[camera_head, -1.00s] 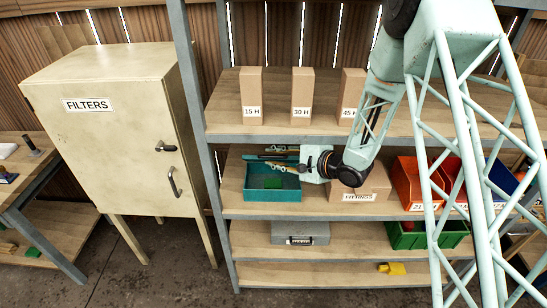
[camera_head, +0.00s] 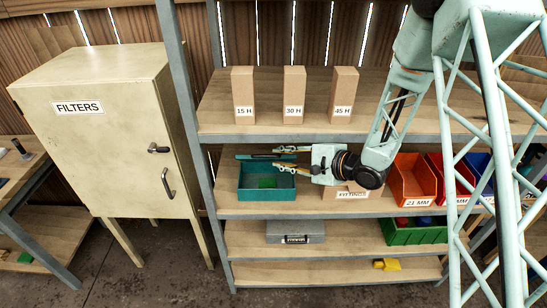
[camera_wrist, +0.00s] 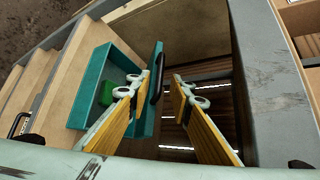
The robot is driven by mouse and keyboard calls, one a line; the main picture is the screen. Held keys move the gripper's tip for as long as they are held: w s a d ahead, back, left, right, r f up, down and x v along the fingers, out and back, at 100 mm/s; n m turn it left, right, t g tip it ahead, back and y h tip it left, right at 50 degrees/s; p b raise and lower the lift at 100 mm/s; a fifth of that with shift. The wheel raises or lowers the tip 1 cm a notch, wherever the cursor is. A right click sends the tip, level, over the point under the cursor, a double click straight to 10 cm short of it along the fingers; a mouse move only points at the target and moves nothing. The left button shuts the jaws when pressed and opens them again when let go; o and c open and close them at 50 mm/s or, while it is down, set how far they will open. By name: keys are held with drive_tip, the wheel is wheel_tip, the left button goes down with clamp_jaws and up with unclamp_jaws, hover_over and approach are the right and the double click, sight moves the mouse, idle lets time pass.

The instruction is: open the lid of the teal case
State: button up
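The teal case (camera_head: 266,196) stands on the second shelf, with its inside visible and a green object (camera_head: 267,182) in it. Its teal lid (camera_head: 255,156) shows as a thin strip along the back, raised from the case. In the wrist view the lid (camera_wrist: 149,122) stands upright at the case's (camera_wrist: 83,82) edge, with a dark handle on it. My gripper (camera_head: 284,158) reaches in from the right, above the case. Its two fingers (camera_wrist: 162,85) are spread with a gap; the lid's edge is close to the left finger, and contact cannot be told.
A cardboard FITTINGS box (camera_head: 351,196) stands right of the case, partly behind my arm. The upper shelf (camera_head: 318,116) is above my gripper. A grey case (camera_head: 296,232) is below. A shelf post (camera_head: 187,130) stands left.

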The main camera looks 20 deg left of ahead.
drive_tip(key=shift+v, duration=2.25)
